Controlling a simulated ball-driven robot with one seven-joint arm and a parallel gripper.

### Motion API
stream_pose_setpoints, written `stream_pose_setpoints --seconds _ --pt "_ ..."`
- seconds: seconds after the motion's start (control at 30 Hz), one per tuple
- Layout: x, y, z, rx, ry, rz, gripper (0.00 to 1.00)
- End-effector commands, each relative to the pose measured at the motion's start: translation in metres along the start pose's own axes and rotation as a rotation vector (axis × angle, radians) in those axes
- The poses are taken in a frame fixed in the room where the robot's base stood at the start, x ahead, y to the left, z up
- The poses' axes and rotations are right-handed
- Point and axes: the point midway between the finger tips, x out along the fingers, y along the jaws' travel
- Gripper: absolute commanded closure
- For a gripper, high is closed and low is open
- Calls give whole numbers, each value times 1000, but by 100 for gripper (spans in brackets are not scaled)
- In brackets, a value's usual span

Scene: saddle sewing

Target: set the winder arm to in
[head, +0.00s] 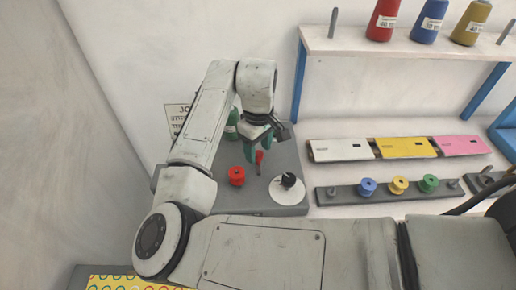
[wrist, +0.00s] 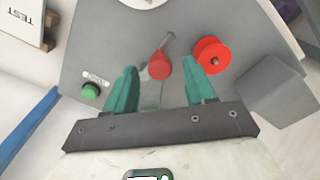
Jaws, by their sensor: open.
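The winder arm (head: 259,158) appears to be the small red-tipped lever on the grey machine top. In the wrist view its red tip (wrist: 159,68) lies between my fingers, with a thin grey rod running up from it. A red bobbin (head: 237,176) sits close beside it; in the wrist view the bobbin (wrist: 211,55) is just beyond the right fingertip. My gripper (head: 262,144) has teal fingers, spread open and empty, over the lever. In the wrist view the gripper (wrist: 159,78) straddles the red tip, with gaps showing on both sides. I cannot tell the finger height.
A white dial with a black knob (head: 288,181) is right of the lever. A green button (wrist: 90,90) and a grey block (wrist: 275,92) show in the wrist view. A rack with coloured bobbins (head: 390,190) lies to the right.

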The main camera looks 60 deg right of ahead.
Motion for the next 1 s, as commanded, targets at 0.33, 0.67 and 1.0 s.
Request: stream_pose_setpoints --seconds 0.33,0.67,1.0 --pt "12 0 0 0 1 0 45" --pt "12 0 0 0 1 0 66" --pt "12 0 0 0 1 0 99"
